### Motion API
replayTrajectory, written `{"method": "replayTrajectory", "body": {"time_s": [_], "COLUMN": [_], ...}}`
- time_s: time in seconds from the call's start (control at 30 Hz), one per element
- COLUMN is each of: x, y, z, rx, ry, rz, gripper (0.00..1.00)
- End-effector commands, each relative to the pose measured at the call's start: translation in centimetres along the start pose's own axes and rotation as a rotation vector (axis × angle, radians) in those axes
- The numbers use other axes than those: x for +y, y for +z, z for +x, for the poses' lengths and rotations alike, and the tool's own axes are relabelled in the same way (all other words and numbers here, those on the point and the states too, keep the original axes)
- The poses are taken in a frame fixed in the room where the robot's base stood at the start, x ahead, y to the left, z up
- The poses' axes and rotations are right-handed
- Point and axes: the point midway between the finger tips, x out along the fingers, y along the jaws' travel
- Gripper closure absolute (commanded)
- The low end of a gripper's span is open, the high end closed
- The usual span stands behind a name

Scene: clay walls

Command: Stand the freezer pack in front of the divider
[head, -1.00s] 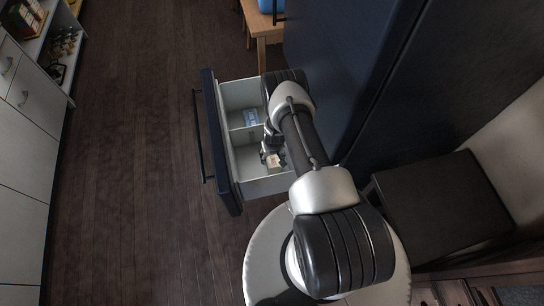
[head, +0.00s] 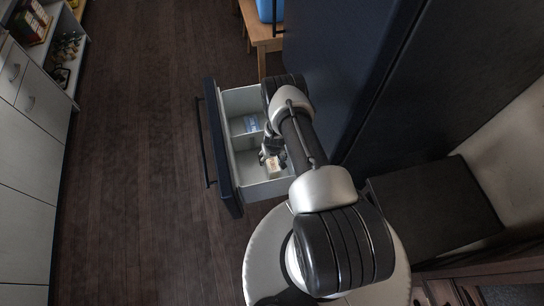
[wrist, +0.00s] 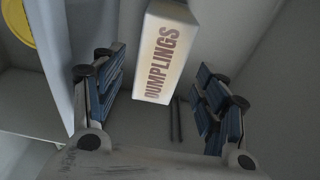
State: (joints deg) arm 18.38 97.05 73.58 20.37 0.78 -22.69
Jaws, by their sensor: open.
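The freezer pack, a small pale box (head: 273,167) marked DUMPLINGS, is in the near compartment of the open drawer (head: 224,170). In the wrist view the pack (wrist: 165,55) shows between my gripper's fingers, with gaps on both sides. My gripper (head: 269,157) is open around or just above it. The divider (head: 243,138) crosses the drawer beyond the pack. In the wrist view a blue-grey panel on the left, perhaps the divider (wrist: 83,35), stands apart from the pack. The pack's base is hard to see, so I cannot tell whether it stands fully upright.
A pale blue item (head: 248,123) lies in the far compartment. A yellow disc (wrist: 17,22) shows beyond the panel in the wrist view. The tall dark cabinet (head: 345,60) stands right of the drawer. A black box (head: 435,205) is further right. Floor left of the drawer is clear.

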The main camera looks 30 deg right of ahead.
Motion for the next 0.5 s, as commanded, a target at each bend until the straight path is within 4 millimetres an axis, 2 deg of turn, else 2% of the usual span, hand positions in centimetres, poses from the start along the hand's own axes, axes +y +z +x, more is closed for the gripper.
{"method": "replayTrajectory", "body": {"time_s": [0.03, 0.5], "x": [0.0, 0.0], "y": [0.0, 0.0], "z": [-1.1, -5.8], "rx": [-0.002, -0.001], "ry": [0.0, -0.001], "rz": [0.002, 0.001], "gripper": [0.34, 0.34]}}
